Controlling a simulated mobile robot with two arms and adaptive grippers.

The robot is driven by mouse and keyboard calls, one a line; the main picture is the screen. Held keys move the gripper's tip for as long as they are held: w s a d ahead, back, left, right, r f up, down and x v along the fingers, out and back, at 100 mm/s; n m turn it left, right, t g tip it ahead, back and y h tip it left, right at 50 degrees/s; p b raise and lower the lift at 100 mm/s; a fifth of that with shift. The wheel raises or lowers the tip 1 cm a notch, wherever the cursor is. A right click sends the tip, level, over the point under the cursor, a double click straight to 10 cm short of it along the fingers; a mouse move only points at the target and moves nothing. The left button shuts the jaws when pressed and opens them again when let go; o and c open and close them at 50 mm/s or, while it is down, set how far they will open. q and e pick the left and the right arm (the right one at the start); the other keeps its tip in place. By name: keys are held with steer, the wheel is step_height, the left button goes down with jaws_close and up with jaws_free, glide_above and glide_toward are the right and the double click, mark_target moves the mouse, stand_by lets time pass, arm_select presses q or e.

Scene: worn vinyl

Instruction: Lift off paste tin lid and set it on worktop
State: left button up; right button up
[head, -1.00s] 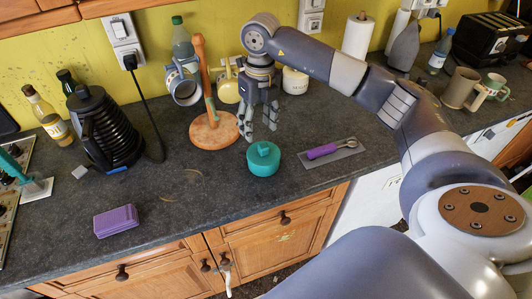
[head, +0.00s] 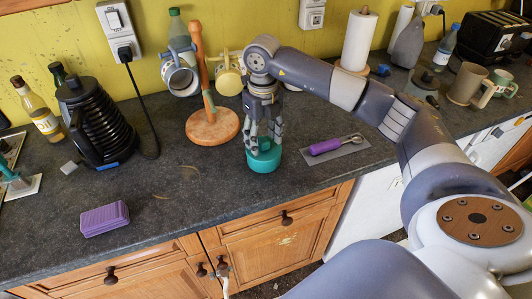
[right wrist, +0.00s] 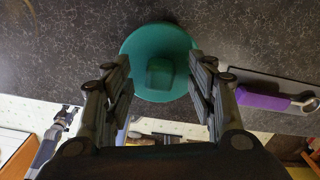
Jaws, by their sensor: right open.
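The teal paste tin (head: 264,164) stands upright on the dark worktop (head: 160,205), near its front edge. Its teal lid (right wrist: 140,45) is on it, with a squarish raised knob (right wrist: 159,72) in the middle. My right gripper (head: 262,147) points down just over the lid. In the right wrist view its open fingers (right wrist: 160,92) stand one to each side of the knob, apart from it. In the head view the fingers hide part of the lid.
A purple-handled tool (head: 326,146) lies on a grey mat right of the tin. A wooden mug stand (head: 212,128) with hanging mugs is behind left. A purple box (head: 104,219) and black kettle (head: 95,125) are further left. The worktop between box and tin is clear.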

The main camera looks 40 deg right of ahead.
mark_target(264, 139)
stand_by(0.7)
steer(key=c, duration=1.2)
steer(key=shift+r+p, duration=2.35)
steer(key=shift+r, duration=1.1)
